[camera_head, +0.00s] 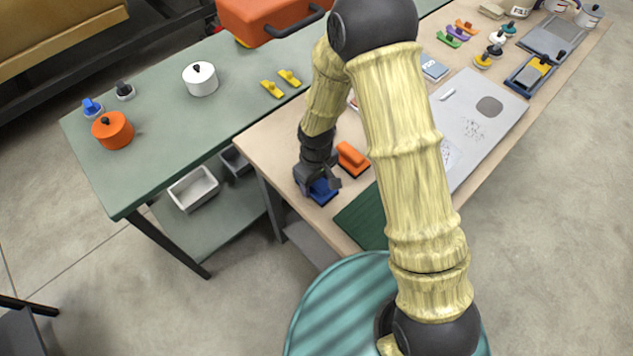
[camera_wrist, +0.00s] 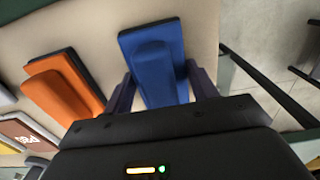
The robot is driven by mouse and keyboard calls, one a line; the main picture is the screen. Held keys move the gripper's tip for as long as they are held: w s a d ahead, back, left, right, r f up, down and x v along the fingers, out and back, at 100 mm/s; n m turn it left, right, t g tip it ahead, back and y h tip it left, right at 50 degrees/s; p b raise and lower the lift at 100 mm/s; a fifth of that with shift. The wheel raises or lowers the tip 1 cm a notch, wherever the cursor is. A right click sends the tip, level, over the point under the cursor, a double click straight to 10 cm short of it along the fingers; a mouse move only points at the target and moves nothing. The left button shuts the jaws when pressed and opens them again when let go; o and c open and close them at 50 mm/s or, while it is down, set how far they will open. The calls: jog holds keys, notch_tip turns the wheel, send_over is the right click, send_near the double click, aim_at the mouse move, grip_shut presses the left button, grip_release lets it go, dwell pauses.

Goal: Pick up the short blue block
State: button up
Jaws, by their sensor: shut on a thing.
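The short blue block (camera_wrist: 155,62) has a wide base with a narrower raised ridge on top. It sits on or just above the wooden table near its left edge; any gap beneath it cannot be told. My gripper (camera_wrist: 160,90) has its fingers on either side of the blue block's ridge and is shut on it. In the head view my gripper (camera_head: 318,180) points down at the table corner, with the blue block (camera_head: 323,191) partly hidden beneath it.
An orange block (camera_head: 352,158) of like shape lies close beside; it also shows in the wrist view (camera_wrist: 62,92). A dark green mat (camera_head: 362,218) lies at the near edge. The green table (camera_head: 150,175) with pots stands to the left, across a narrow gap.

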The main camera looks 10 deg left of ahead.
jog(key=shift+r, duration=0.15)
notch_tip(320, 180, up, 10)
jog(key=shift+f+b, duration=0.1)
jog(key=shift+b, duration=0.3)
dwell(0.4)
jog(key=shift+o, duration=0.8)
